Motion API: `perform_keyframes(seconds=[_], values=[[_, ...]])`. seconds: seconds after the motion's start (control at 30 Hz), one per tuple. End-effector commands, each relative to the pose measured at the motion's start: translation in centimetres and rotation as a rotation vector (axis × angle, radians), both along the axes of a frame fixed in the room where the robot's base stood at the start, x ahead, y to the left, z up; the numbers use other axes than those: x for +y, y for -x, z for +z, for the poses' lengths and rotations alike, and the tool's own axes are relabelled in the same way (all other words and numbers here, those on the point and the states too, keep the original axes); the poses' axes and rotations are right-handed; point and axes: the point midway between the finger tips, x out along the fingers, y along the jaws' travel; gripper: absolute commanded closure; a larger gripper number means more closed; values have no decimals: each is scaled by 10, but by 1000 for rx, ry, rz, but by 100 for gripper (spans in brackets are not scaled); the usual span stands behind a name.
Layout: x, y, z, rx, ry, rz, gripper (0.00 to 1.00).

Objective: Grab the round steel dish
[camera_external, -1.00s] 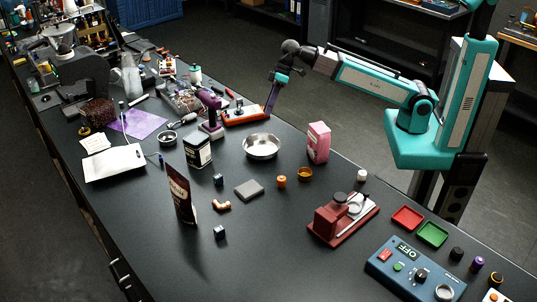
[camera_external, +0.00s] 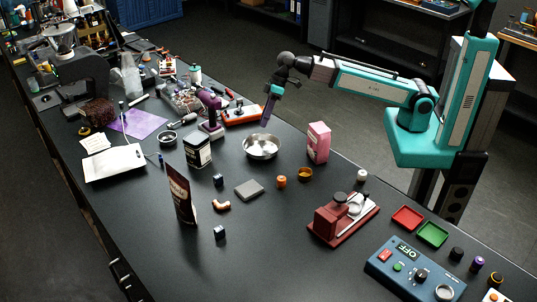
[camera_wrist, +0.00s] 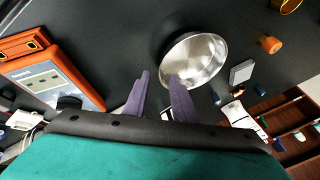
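The round steel dish (camera_external: 262,147) is a shallow, shiny bowl standing upright on the dark workbench near the middle of the external view. It also shows in the wrist view (camera_wrist: 198,56), right of centre. My gripper (camera_external: 265,123) points down just behind the dish's far rim, above it, and looks apart from it. In the wrist view the two purple fingers (camera_wrist: 160,78) are spread with an empty gap between them. The right fingertip overlaps the dish's rim in the picture; I cannot tell any contact.
A pink box (camera_external: 318,142) stands right of the dish, and a dark tin (camera_external: 198,150) stands to its left. An orange device (camera_external: 242,115) lies behind it, also large in the wrist view (camera_wrist: 55,80). An orange ring (camera_external: 305,174) and grey block (camera_external: 249,189) lie in front.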

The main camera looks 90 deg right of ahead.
Motion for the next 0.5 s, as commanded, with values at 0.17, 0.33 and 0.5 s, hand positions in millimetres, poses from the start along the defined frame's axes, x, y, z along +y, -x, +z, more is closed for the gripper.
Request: perform_keyframes(seconds=[0.17, 0.33, 0.5], values=[[3, -1, -6, 3, 1, 1, 76], [8, -4, -17, 3, 1, 1, 76], [13, -9, -29, 3, 1, 1, 76]])
